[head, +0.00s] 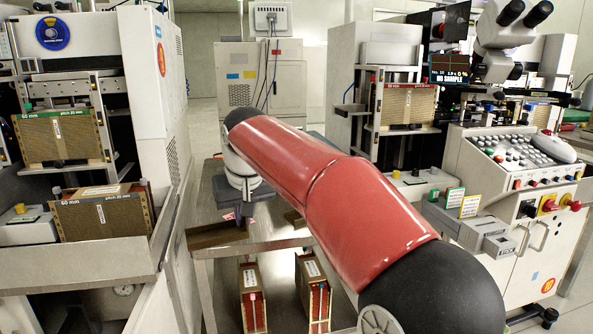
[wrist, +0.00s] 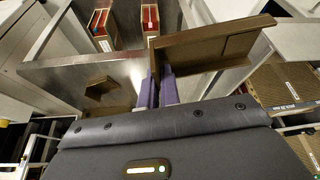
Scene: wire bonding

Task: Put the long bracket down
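The long bracket (wrist: 215,45) is a brown angled piece with a flat panel and an upright edge. My gripper (wrist: 157,92) has two purple fingers closed on its left end in the wrist view. In the head view the long bracket (head: 215,236) shows low over the steel table (head: 262,232), to the left of my gripper (head: 241,213). I cannot tell whether it touches the tabletop. A shorter brown bracket (wrist: 101,88) lies on the table, apart from the gripper; it also shows in the head view (head: 295,218), partly hidden by my arm.
Two magazines with red contents (head: 252,292) (head: 315,288) stand below the table's near edge. A machine with brown magazines (head: 100,215) stands left; another with a microscope (head: 500,45) and button panel stands right. Bare tabletop lies between the two brackets.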

